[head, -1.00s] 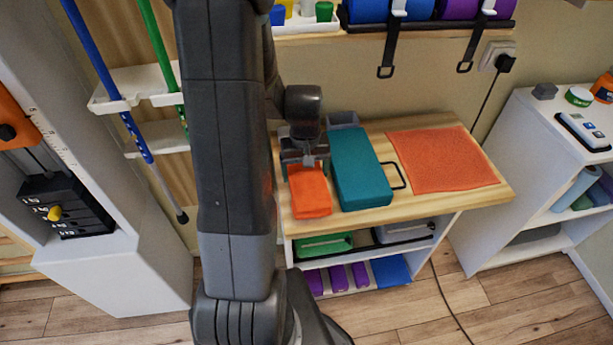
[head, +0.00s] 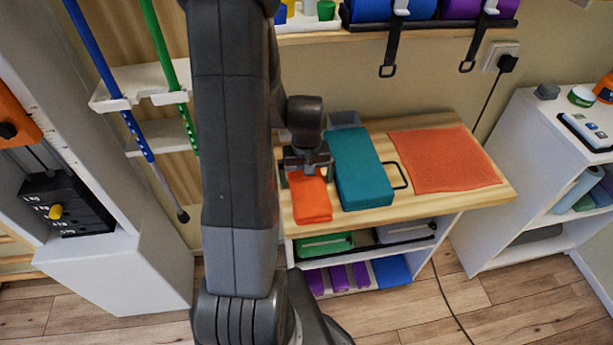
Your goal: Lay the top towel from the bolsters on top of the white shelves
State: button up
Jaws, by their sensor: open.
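My gripper (head: 306,175) is open and points down over the back end of a folded orange towel (head: 313,203). The towel lies on the wooden top (head: 407,212) of a low white unit. The fingers appear to be on either side of its back end; I cannot tell whether they touch it. A flat orange cloth (head: 443,160) is spread on the right of the wooden top. Blue and purple rolls (head: 407,10), perhaps the bolsters, are at the top edge, partly cut off. White shelves (head: 520,135) stand at the right.
A teal block (head: 361,168) lies close right of the folded towel, with a grey box (head: 343,119) behind it. The white shelves' top holds a jar (head: 582,96) and a white device (head: 586,131). Sticks (head: 115,90) stand at the left.

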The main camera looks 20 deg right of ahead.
aim_at(306, 177)
notch_tip(306, 177, up, 12)
jog(key=shift+r+p, duration=0.15)
jog(key=shift+p, duration=0.2)
